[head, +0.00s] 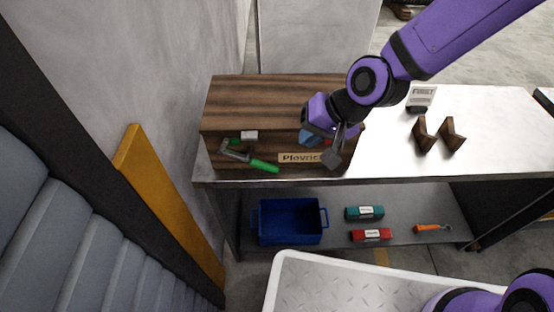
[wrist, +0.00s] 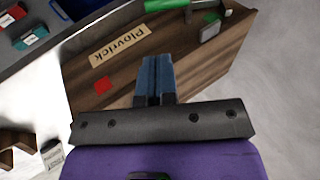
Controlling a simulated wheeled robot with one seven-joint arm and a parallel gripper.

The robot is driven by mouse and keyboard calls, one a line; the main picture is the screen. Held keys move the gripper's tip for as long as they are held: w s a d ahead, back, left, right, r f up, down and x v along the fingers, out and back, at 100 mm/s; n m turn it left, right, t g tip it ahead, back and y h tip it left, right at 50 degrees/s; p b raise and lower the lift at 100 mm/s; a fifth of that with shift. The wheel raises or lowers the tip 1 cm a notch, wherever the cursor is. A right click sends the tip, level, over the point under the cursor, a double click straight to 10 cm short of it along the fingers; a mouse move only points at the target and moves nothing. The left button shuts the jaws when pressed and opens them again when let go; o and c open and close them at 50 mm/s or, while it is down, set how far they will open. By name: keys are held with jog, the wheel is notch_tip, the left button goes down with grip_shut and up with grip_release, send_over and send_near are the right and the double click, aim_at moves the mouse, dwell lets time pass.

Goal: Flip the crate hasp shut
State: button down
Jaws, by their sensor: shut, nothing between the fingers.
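The wooden crate (head: 270,95) stands on the bench's left end, its lid down. It also shows in the wrist view (wrist: 200,72). On its front left is the hasp (head: 264,166), a bent grey arm with a green grip that slants down and right. The grip shows at the top edge of the wrist view (wrist: 165,5). A grey block with a green part (head: 249,137) sits above the hasp; the wrist view shows it too (wrist: 210,29). My gripper (head: 307,139) is shut and empty at the crate's front, right of the hasp and apart from it. Its blue fingers (wrist: 155,62) are together.
A "Plovrick" label (head: 298,157) and a red square (wrist: 103,86) are on the crate front. Wooden wedges (head: 452,135) and a small sign (head: 421,97) stand right on the bench. A blue bin (head: 290,222) and tools lie on the shelf below. A wall is close at left.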

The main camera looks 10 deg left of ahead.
aim_at(271, 165)
jog(key=shift+x, duration=7)
jog(key=shift+w+f, duration=0.1)
jog(key=shift+f, duration=0.05)
